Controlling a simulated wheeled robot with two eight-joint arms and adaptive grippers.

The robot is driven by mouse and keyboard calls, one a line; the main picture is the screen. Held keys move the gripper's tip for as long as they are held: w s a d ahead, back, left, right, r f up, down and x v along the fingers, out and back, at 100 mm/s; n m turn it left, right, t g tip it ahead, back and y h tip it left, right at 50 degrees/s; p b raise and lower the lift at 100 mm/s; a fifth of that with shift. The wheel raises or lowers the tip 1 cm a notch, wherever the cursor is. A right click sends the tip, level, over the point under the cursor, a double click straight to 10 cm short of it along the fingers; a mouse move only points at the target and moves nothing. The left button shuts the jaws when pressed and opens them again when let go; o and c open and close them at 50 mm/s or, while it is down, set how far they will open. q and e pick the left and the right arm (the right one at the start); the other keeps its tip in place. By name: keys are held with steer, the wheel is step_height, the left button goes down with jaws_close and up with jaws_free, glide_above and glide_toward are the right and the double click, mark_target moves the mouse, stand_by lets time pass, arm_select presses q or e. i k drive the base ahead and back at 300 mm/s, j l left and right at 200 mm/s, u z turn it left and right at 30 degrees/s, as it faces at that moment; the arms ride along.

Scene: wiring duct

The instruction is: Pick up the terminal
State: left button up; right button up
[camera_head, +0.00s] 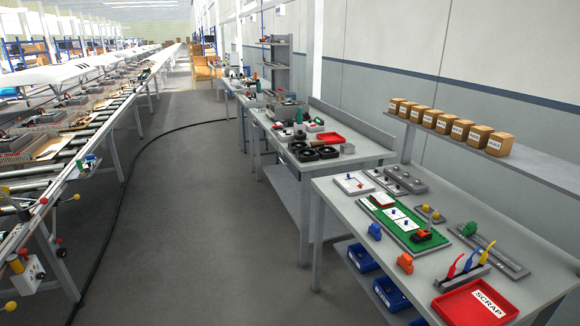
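I see no part labelled as the terminal, and the view is too small to tell which piece it is. Small coloured block-like parts are on the near right workbench (345,243). A blue block (375,231) and an orange block (405,263) stand near its left edge. A green block (470,229) stands on a grey rail strip (497,252). A dark part with some red (421,236) is on the green board (399,220). Neither of my grippers is in view.
A red SCRAP tray (477,303) and a rack of coloured-handled tools (463,272) are at the bench's near end. Labelled boxes (460,130) line the wall shelf (500,163). Blue bins (388,293) sit below. The aisle floor (190,230) is open, with a black cable (122,205) crossing it.

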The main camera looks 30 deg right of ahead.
mark_target(471, 227)
steer(key=i+z, duration=0.3)
steer(key=i, duration=0.15)
steer(key=i+z, duration=0.35)
steer(key=i+j+z, duration=0.3)
steer(key=i, duration=0.25)
steer(key=i+l+z, duration=0.1)
steer(key=i+z, duration=0.65)
steer(key=z, duration=0.15)
steer(key=i+j+z, duration=0.1)
steer(key=i+z, duration=0.35)
steer(key=i+j+z, duration=0.25)
steer(key=z, duration=0.2)
steer(key=i, duration=0.3)
